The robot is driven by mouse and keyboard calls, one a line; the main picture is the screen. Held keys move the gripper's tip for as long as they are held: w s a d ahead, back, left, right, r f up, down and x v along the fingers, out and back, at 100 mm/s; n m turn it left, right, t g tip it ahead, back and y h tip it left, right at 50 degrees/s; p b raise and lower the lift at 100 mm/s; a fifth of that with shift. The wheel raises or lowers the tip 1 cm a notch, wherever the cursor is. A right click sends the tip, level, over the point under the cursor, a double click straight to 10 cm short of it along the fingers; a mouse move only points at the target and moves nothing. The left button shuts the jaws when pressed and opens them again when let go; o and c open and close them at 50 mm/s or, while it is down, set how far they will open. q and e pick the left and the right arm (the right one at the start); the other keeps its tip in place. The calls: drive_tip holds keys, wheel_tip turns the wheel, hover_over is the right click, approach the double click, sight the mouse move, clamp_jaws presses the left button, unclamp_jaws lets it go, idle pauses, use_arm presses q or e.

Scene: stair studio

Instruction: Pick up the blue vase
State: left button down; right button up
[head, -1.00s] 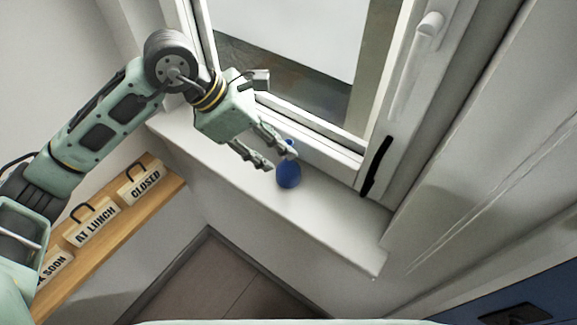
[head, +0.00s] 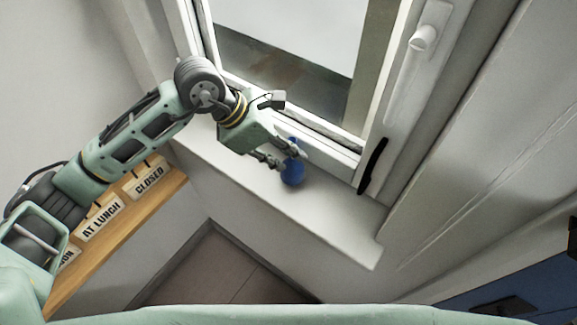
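The blue vase (head: 292,175) stands upright on the white window sill (head: 335,215), close to the window frame. My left gripper (head: 293,159) reaches in from the left and is at the vase's upper part. Its two fingers are apart, one on the left side of the vase's neck and one on the right and far side. The fingers hide part of the neck, and I cannot tell if they touch it. My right gripper is not in view.
The window frame (head: 325,147) rises right behind the vase, with a black handle (head: 373,166) to its right. A wooden shelf (head: 115,240) at left holds several signs, one reading CLOSED (head: 147,180). The sill is bare right of the vase.

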use_arm(q)
drive_tip(key=shift+s+f, duration=0.15)
drive_tip(key=shift+f, duration=0.1)
idle(0.3)
